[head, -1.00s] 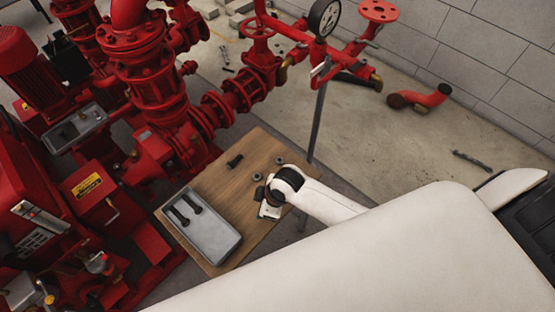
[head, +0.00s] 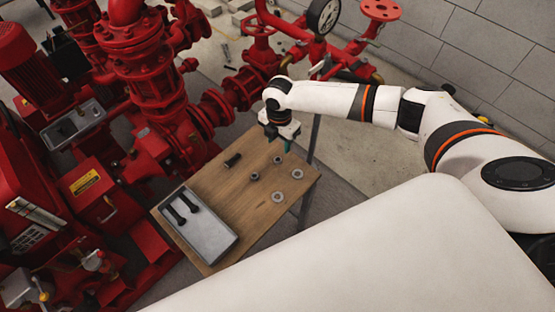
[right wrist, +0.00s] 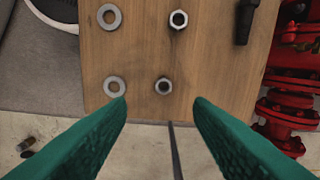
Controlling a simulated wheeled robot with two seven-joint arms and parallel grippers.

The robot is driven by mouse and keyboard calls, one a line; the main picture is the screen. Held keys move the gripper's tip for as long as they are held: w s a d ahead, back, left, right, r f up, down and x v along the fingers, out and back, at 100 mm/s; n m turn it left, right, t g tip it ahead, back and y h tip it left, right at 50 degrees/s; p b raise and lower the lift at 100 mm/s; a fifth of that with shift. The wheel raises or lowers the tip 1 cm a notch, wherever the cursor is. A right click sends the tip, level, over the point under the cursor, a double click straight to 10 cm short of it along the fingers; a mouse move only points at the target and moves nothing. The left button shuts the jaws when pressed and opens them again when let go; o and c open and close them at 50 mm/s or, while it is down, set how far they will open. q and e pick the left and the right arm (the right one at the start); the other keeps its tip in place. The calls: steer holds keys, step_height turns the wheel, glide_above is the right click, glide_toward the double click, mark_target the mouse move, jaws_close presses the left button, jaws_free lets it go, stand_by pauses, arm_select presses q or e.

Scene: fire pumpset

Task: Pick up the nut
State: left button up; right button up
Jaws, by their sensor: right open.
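Two grey steel nuts lie flat on the wooden table. One nut (head: 277,159) is near the table's back edge, and the other nut (head: 255,176) is closer to the tray. In the right wrist view, one nut (right wrist: 163,86) lies between and just beyond my fingertips, and the other nut (right wrist: 178,19) is farther up. My right gripper (head: 284,143) is open and empty above the table's back edge. Its green fingers (right wrist: 160,103) are wide apart and touch neither nut. My left gripper is not in view.
Two washers (head: 297,174) (head: 277,197) lie right of the nuts. A dark bolt (head: 232,160) lies to their left. A grey tray (head: 215,246) holding two bolts stands at the table's front left. Red pumps and pipes (head: 150,75) crowd the left and back.

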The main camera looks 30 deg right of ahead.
mark_target(278, 156)
steer(key=f, duration=0.9)
steer(key=shift+w+f, duration=0.15)
steer(key=shift+w, duration=0.1)
jaws_close()
